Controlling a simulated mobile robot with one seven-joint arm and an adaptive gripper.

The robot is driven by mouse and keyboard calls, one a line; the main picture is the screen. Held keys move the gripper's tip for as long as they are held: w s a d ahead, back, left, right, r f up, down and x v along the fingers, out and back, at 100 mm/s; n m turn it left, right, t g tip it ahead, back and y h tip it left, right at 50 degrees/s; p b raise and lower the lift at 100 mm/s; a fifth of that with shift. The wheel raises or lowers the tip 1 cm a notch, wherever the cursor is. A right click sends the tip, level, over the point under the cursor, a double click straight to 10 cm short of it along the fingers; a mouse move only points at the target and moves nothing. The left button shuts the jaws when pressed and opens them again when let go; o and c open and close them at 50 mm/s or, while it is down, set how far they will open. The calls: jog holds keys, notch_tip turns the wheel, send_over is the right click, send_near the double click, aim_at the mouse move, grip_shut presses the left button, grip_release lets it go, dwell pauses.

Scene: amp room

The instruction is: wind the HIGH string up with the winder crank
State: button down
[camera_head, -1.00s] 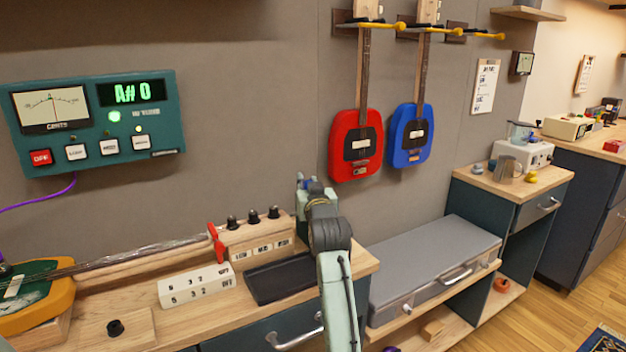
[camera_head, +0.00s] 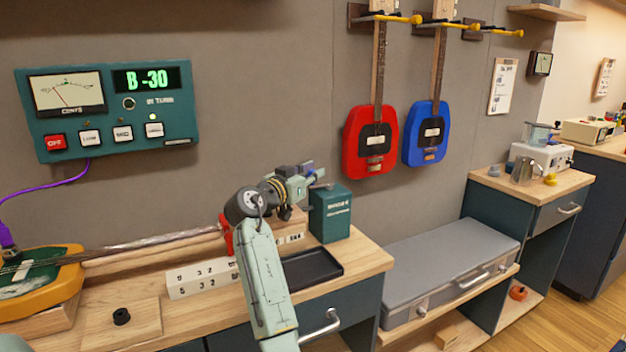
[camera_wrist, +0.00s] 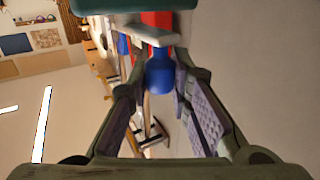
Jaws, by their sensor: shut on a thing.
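My gripper (camera_head: 300,185) is raised over the headstock end of the orange-and-green instrument (camera_head: 68,288). In the wrist view, a pale grey piece (camera_wrist: 150,36) lies across the fingertips; I take it for the winder crank, though only part shows. The fingers are shut on it. One dark peg (camera_head: 284,213) shows below the gripper; my arm hides the other pegs and most of their labels. The tuner (camera_head: 110,148) on the wall reads "B -30". Its needle leans left, its in-tune lamp is dark, and a yellow lamp is lit above the rightmost button.
A teal lettered box (camera_head: 331,215) stands close to the right of the gripper. A black tray (camera_head: 300,268) and a white numbered block (camera_head: 203,277) lie on the bench. A black ring-like piece (camera_head: 121,316) sits at the front left. Red (camera_head: 370,145) and blue guitars (camera_head: 426,135) hang behind.

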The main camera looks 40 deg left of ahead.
jog(key=shift+w+h, duration=0.1)
jog(key=shift+h, duration=0.2)
jog(key=c, duration=1.4)
grip_release()
jog(key=shift+c, duration=0.2)
jog(key=s, duration=1.2)
jog(key=shift+d, duration=0.4)
